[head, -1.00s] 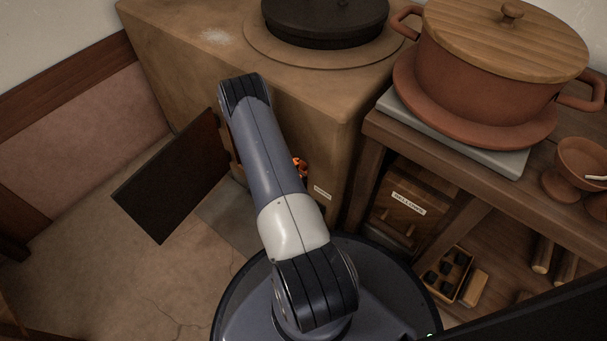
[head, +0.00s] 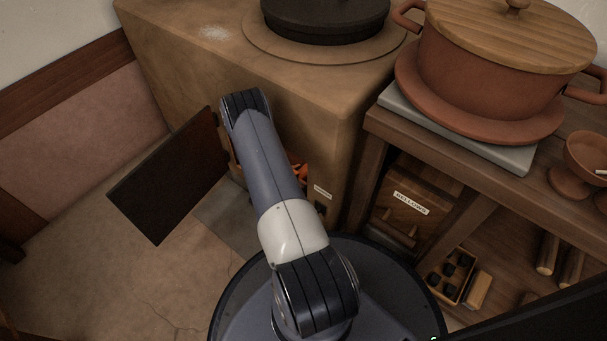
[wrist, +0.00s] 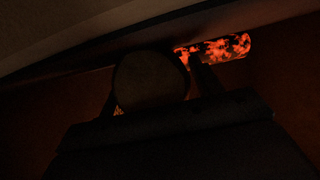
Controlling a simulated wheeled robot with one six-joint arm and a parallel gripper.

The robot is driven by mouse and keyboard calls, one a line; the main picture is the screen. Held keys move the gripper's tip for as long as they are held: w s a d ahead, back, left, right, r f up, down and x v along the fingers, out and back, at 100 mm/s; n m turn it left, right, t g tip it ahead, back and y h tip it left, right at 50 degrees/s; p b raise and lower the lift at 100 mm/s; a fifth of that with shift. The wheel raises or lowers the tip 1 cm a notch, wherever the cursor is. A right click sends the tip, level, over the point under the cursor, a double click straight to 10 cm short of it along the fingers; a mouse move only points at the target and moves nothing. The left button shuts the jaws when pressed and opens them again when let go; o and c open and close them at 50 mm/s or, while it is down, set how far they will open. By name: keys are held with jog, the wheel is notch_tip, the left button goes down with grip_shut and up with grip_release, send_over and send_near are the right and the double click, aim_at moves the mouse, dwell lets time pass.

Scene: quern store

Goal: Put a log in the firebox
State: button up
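The log (wrist: 150,78) shows as a dark round end in the wrist view, inside the dim firebox. My gripper (wrist: 155,92) has a finger at each side of it and appears shut on it, though the picture is very dark. Glowing embers (wrist: 215,48) lie beyond it, to the right. In the head view my arm reaches into the opening in the front of the clay stove (head: 200,50). My gripper and the log are hidden there. A bit of orange glow (head: 300,172) shows beside my arm. The dark firebox door (head: 165,180) stands open to the left.
A wooden stand (head: 375,160) at the right bears a lidded clay pot (head: 490,75) and a small bowl (head: 588,160). Below are a bellows box (head: 412,212), a tray of dark lumps (head: 443,278) and spare logs (head: 560,262). Floor is clear at the left.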

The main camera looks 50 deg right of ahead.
jog(key=shift+o, duration=0.7)
jog(key=shift+r, duration=0.25)
jog(key=p+v, duration=0.4)
jog(key=v, duration=0.6)
jog(key=shift+a+r+p, duration=0.15)
jog(key=shift+a+p, duration=0.05)
jog(key=shift+p, duration=0.1)
jog(key=shift+a+r, duration=0.2)
jog(key=shift+a, duration=0.5)
